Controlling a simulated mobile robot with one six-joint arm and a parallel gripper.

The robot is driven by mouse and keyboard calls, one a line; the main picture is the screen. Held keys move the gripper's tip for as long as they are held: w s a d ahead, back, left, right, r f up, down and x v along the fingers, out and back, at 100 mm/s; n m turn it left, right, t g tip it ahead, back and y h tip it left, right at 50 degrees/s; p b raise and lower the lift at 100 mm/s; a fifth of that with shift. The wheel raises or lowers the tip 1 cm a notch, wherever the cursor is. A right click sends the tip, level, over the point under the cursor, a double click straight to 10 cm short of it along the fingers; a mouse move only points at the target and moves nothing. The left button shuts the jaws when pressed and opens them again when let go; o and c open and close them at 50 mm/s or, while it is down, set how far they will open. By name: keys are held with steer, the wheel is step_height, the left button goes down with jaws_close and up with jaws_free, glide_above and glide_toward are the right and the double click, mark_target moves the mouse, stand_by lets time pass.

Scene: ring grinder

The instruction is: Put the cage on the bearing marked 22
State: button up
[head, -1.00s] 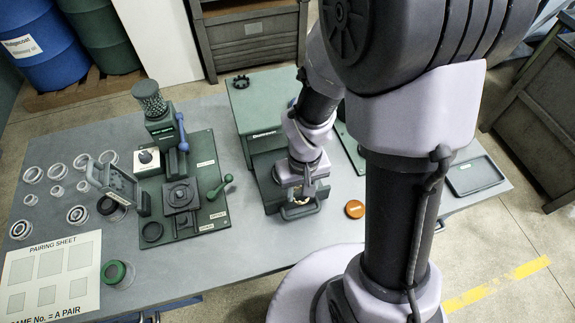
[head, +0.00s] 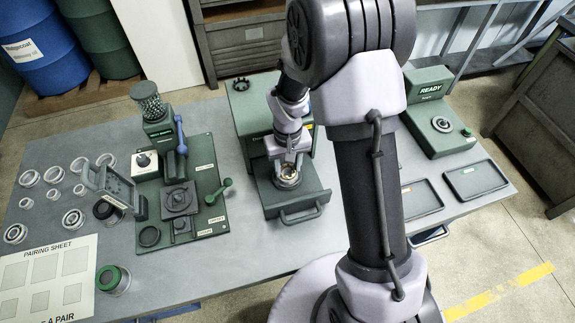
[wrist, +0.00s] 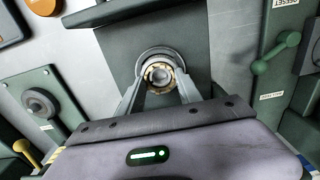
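My gripper (wrist: 160,84) has its two fingers on either side of a tan, toothed ring, the cage (wrist: 147,82). The fingers appear shut on it. In the head view my gripper (head: 287,177) is over the drawer of a green press-like machine (head: 262,193), with the cage between its fingers. A grey bearing ring (wrist: 153,52) shows just behind and around the cage, and a smaller grey ring shows inside it. I cannot tell whether the cage touches the bearing or is above it. No number 22 can be read.
A green fixture with a lever (head: 224,185) stands left of the drawer. Several loose rings and a pairing sheet (head: 45,270) lie at the far left. A READY station (head: 435,110) and trays (head: 475,180) are at the right. An orange disc (wrist: 40,6) shows in the wrist view.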

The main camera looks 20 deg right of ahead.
steer(key=o, duration=0.4)
steer(key=shift+o, duration=0.2)
step_height(320, 180, up, 13)
steer(key=p, duration=0.4)
step_height(320, 180, up, 7)
steer(key=m+t, duration=0.1)
glide_above(287, 176)
steer(key=s, duration=0.3)
steer(key=s+a+r+m+t+y, duration=0.1)
steer(key=s+a+r+t, duration=0.1)
steer(key=s+r, duration=0.3)
steer(key=s+a+r+m+t+y, duration=0.1)
steer(key=s+r+m+t, duration=0.1)
steer(key=s+r, duration=0.4)
steer(key=s, duration=0.5)
steer(key=shift+a+t, duration=0.4)
